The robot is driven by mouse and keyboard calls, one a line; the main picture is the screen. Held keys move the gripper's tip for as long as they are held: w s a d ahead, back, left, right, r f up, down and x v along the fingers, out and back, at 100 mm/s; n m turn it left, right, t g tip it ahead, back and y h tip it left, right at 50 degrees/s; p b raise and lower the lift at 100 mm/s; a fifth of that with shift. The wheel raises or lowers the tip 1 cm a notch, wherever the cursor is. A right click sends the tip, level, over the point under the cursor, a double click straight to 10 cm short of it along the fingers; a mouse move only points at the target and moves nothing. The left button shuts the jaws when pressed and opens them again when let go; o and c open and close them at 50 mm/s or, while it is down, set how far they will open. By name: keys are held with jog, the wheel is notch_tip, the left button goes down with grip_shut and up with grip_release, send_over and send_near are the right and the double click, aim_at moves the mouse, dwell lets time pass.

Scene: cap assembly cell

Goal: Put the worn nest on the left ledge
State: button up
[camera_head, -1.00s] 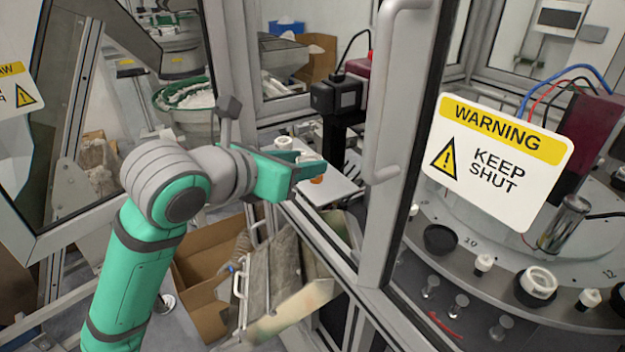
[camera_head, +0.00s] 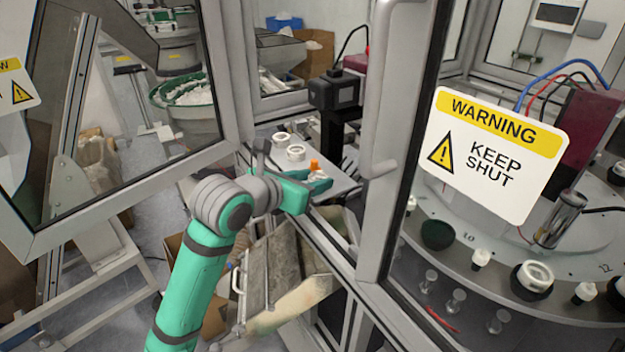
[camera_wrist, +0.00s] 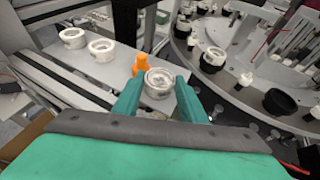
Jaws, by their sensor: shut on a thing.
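The worn nest (camera_wrist: 158,82) is a greyish-white ring with a darker, marked inside. It sits between the two green fingers of my gripper (camera_wrist: 159,92) in the wrist view, and the fingers are closed on its sides. In the head view my gripper (camera_head: 318,184) is at the pale left ledge (camera_head: 343,186) and mostly hides the nest. The nest appears over the ledge near its front edge, beside an orange piece (camera_wrist: 140,62). I cannot tell whether its underside touches the ledge.
Two white rings (camera_wrist: 72,37) (camera_wrist: 101,48) stand on the ledge, farther left. A glazed door with a warning sign (camera_head: 493,150) and a frame post (camera_head: 385,150) stand right of the arm. Behind the glass is a round table with black cups (camera_head: 438,235).

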jog(key=shift+f, duration=0.1)
jog(key=o, duration=1.1)
jog(key=shift+c, duration=0.2)
jog(key=shift+s+a+r, duration=0.25)
jog(key=shift+r, duration=0.05)
jog(key=v, duration=1.1)
jog(key=shift+s, duration=0.1)
jog(key=shift+s+a, duration=0.15)
